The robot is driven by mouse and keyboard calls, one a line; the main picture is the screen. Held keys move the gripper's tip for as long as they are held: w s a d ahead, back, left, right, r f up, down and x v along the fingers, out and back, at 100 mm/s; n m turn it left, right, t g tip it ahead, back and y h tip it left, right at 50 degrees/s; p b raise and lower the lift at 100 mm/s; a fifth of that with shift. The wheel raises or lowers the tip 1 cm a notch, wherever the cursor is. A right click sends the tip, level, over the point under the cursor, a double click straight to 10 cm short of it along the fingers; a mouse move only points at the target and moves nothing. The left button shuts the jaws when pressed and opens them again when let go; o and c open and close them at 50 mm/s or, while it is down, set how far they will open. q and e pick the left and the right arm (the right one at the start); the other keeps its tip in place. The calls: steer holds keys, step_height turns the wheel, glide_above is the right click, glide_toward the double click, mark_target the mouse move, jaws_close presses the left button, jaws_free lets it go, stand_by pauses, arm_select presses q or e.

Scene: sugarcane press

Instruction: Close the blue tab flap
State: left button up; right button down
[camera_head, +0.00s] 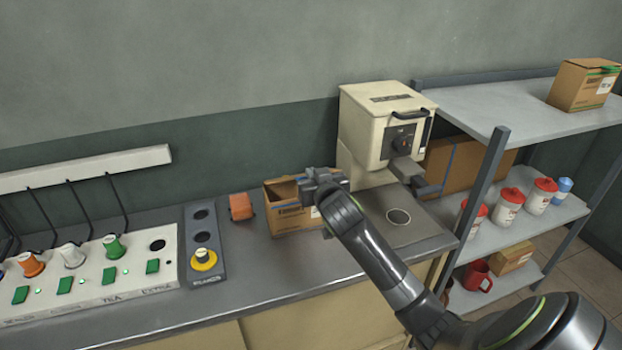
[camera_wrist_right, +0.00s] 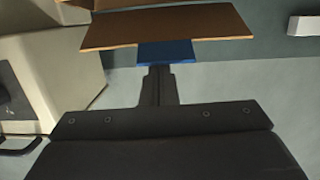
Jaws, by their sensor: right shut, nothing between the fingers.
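An open cardboard box (camera_head: 285,220) stands on the counter, left of the cream press machine. My right gripper (camera_head: 312,186) is over the box's right side and hides part of its top. In the right wrist view, a brown cardboard flap (camera_wrist_right: 190,26) carries a blue tab (camera_wrist_right: 166,53) on its edge. My right gripper (camera_wrist_right: 158,70) is shut and empty, with its fingertips right at the blue tab; I cannot tell whether they touch. The blue tab cannot be made out in the head view. My left gripper is not in view.
The cream press machine (camera_head: 378,125) stands close on the right. A metal shelf (camera_head: 530,120) stands at the right. The counter front (camera_head: 285,270) is clear.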

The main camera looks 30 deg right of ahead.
arm_select(q)
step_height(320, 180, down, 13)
steer(key=b, duration=1.2)
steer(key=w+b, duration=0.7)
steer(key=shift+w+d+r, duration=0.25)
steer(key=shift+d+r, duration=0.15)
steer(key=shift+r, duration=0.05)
arm_select(e)
step_height(320, 180, down, 8)
steer(key=s+t+h, duration=0.1)
steer(key=s+t, duration=0.1)
steer(key=t, duration=0.3)
steer(key=shift+s+a, duration=0.15)
steer(key=shift+a, duration=0.15)
steer(key=shift+r, duration=0.15)
step_height(320, 180, up, 4)
steer(key=p, duration=0.4)
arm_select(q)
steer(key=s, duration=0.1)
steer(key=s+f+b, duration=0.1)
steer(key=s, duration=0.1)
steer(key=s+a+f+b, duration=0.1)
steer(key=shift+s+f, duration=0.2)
arm_select(e)
steer(key=f+v, duration=0.1)
steer(key=v, duration=0.9)
steer(key=shift+f, duration=0.2)
